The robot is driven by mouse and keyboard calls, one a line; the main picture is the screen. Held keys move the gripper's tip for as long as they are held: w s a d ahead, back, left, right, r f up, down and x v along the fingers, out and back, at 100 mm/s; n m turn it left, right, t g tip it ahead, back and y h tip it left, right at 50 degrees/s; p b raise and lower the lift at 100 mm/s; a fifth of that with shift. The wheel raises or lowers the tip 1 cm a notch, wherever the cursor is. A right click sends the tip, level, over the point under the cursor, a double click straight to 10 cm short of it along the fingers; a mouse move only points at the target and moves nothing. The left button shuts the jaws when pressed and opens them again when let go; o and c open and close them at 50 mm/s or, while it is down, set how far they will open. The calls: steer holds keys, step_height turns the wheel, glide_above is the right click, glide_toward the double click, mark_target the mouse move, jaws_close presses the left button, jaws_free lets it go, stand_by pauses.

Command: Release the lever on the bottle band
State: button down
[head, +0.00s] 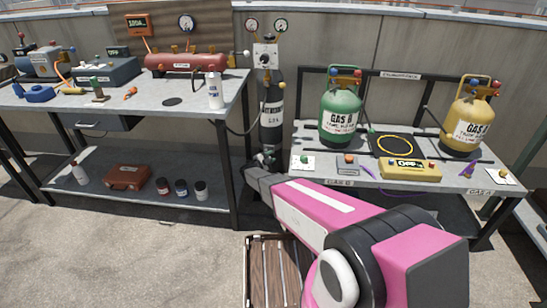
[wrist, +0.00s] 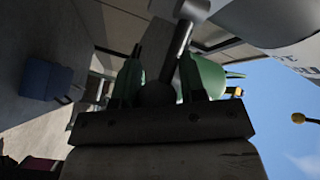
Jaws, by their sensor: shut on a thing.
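A black bottle (head: 272,105) with a white label stands upright between the two benches in the head view. My pink arm reaches from the lower right to the foot of this bottle. My gripper (head: 264,160) is small and dark there, partly hidden by my own wrist. In the wrist view my gripper (wrist: 166,82) shows two green fingers closed on a grey bar, which appears to be the lever (wrist: 179,45). The bar rises between the fingers to a rounded grey end. The band itself cannot be made out in either view.
The left bench (head: 130,101) carries a red tank (head: 187,62) and a white spray bottle (head: 215,92). The right bench (head: 400,182) carries a green gas cylinder (head: 340,118) and a yellow one (head: 468,120). A slatted wooden crate (head: 262,240) stands on the floor beside my arm.

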steer(key=shift+s+a+f+m+g+h, duration=0.1)
steer(key=shift+a+m+g+h, duration=0.15)
steer(key=shift+m+g+h, duration=0.3)
steer(key=shift+s+a+f+m+g+h, duration=0.1)
steer(key=shift+a+m+g+h, duration=0.25)
steer(key=shift+g, duration=0.3)
steer(key=c, duration=0.7)
jaws_free()
steer(key=shift+r, duration=0.1)
steer(key=shift+d, duration=0.15)
